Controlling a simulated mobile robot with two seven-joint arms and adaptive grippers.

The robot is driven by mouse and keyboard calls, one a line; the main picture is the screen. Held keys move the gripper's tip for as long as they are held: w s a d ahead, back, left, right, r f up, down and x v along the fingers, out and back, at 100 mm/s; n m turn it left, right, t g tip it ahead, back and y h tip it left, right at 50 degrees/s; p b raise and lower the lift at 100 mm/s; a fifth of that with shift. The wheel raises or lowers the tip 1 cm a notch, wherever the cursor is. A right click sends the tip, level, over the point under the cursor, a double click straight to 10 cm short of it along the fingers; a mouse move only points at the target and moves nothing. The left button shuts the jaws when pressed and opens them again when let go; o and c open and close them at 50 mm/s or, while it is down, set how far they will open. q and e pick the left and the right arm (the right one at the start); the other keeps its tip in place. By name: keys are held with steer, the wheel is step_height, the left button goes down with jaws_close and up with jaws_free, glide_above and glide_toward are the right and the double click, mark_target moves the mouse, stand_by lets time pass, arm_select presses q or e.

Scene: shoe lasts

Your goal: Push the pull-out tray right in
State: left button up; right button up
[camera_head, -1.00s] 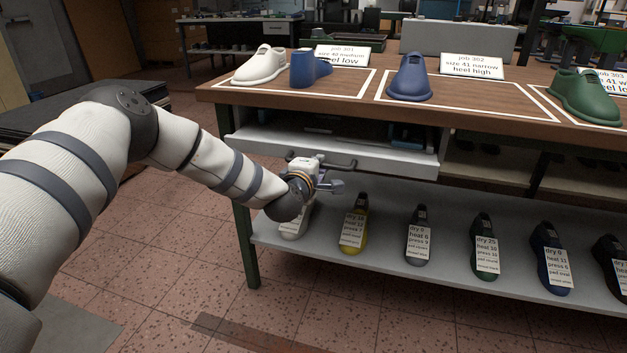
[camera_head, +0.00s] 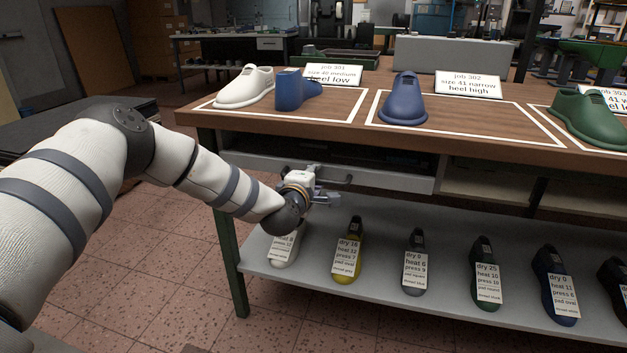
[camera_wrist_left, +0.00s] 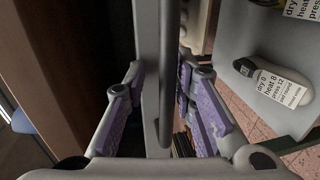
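The grey pull-out tray (camera_head: 395,179) sits under the wooden worktop, its front panel standing a little out, with a narrow dark gap above it. A dark bar handle (camera_head: 348,180) is on its front. My left gripper (camera_head: 326,190) is at the left part of this front, by the handle. In the left wrist view the tray's front panel (camera_wrist_left: 149,60) runs between my two spread fingers (camera_wrist_left: 160,85). The handle bar (camera_wrist_left: 194,105) lies close to the right-hand finger; I cannot tell if they touch. My right gripper is not in view.
The worktop (camera_head: 350,128) holds shoes, a blue last and job cards. The lower shelf (camera_head: 380,270) carries several labelled lasts; a white one (camera_head: 286,248) stands just below my left gripper. A green table leg (camera_head: 230,265) is at the left. The floor in front is clear.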

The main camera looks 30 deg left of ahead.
arm_select(q)
steer(key=shift+f, duration=0.15)
steer(key=shift+s+d, duration=0.1)
steer(key=shift+s, duration=0.1)
steer(key=v, duration=1.1)
steer(key=shift+s, duration=0.3)
steer(key=shift+d, duration=0.1)
